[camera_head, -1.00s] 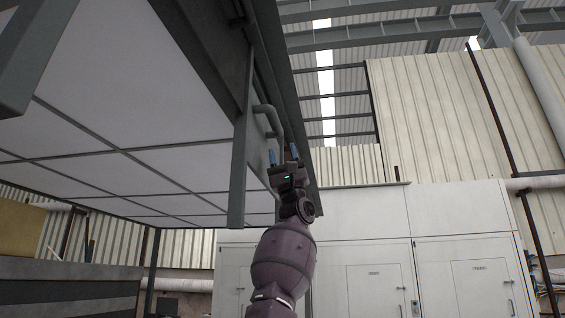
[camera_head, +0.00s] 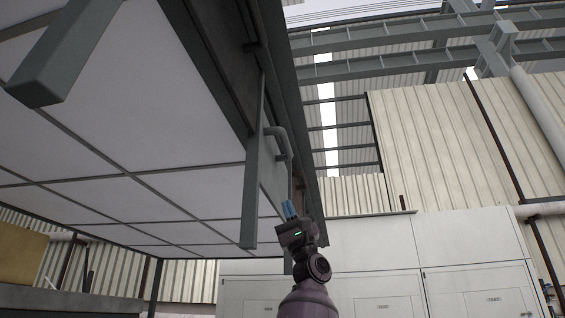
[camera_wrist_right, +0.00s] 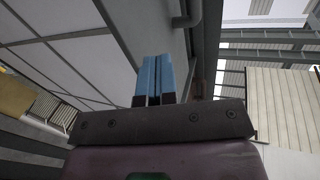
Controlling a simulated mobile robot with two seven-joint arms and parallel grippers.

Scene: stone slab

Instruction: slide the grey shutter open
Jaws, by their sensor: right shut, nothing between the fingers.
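The grey shutter (camera_head: 271,178) is a narrow upright panel under the dark beam in the head view, partly hidden behind a grey post. A bent grey bar handle (camera_head: 284,146) stands out from it. My right gripper (camera_head: 288,208) has blue fingers pointing up, pressed together with nothing between them. In the picture it is below the handle's bend, near the shutter's lower part; I cannot tell whether it touches. In the right wrist view the shut fingers (camera_wrist_right: 154,78) appear below and left of the handle (camera_wrist_right: 187,18). My left gripper is not in view.
A grey post (camera_head: 252,190) hangs down just left of the shutter. A large white panelled underside (camera_head: 120,110) fills the left. White cabinets (camera_head: 400,280) stand behind on the right. Open air shows right of my gripper.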

